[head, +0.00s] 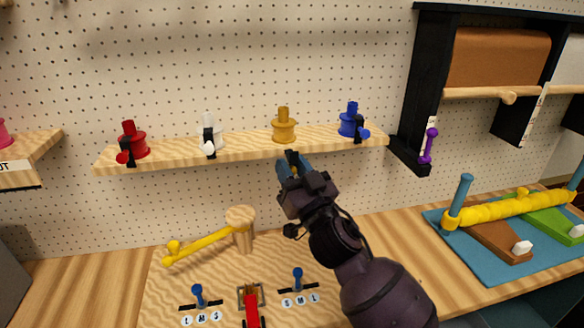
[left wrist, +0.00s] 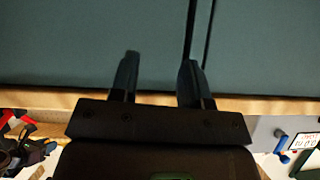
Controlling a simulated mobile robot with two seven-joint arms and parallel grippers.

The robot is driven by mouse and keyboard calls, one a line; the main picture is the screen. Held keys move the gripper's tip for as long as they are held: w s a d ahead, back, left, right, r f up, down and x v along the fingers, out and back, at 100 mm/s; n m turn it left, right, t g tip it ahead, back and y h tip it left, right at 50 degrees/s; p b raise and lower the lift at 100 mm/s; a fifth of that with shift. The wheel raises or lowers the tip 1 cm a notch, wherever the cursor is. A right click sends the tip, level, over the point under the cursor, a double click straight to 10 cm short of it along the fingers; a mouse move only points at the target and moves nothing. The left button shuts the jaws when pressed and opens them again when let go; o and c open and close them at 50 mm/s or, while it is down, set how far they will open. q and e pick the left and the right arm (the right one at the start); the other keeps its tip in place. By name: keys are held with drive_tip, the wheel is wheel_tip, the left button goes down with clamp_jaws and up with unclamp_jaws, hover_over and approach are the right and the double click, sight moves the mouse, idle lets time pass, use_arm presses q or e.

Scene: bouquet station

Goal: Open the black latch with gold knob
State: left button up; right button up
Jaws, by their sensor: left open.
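The gold spool (head: 284,128) stands on the wooden shelf between the white and blue ones. A black latch (head: 291,157) shows at the shelf's front edge just below it. My right gripper (head: 295,167) reaches up to this latch with its fingers apart. A small bit of gold shows between the fingers; the gripper hides most of the knob, and I cannot tell whether the fingers touch it. My left gripper (left wrist: 157,80) is open and empty in the left wrist view, in front of a teal panel.
The shelf (head: 240,149) also holds a red spool (head: 132,140), a white spool (head: 211,132) and a blue spool (head: 350,120), each with a black latch. Below, a board carries a wooden post with a yellow arm (head: 200,246). A purple handle (head: 429,146) is at right.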

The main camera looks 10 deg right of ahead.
drive_tip(key=shift+c, duration=1.4)
drive_tip(key=f+t+b, duration=0.1)
drive_tip(key=b, duration=0.3)
drive_tip(key=shift+w+n+y, duration=0.1)
drive_tip(key=shift+n+y, duration=0.2)
drive_tip(key=shift+y, duration=0.1)
drive_tip(key=shift+c, duration=0.4)
drive_tip(key=shift+r+t+b, duration=0.15)
drive_tip(key=shift+t+b, duration=0.15)
drive_tip(key=shift+b, duration=0.35)
drive_tip(key=shift+r+y, duration=0.1)
drive_tip(key=shift+y, duration=0.2)
drive_tip(key=o, duration=0.8)
drive_tip(key=shift+a, duration=0.15)
drive_tip(key=shift+o, duration=0.2)
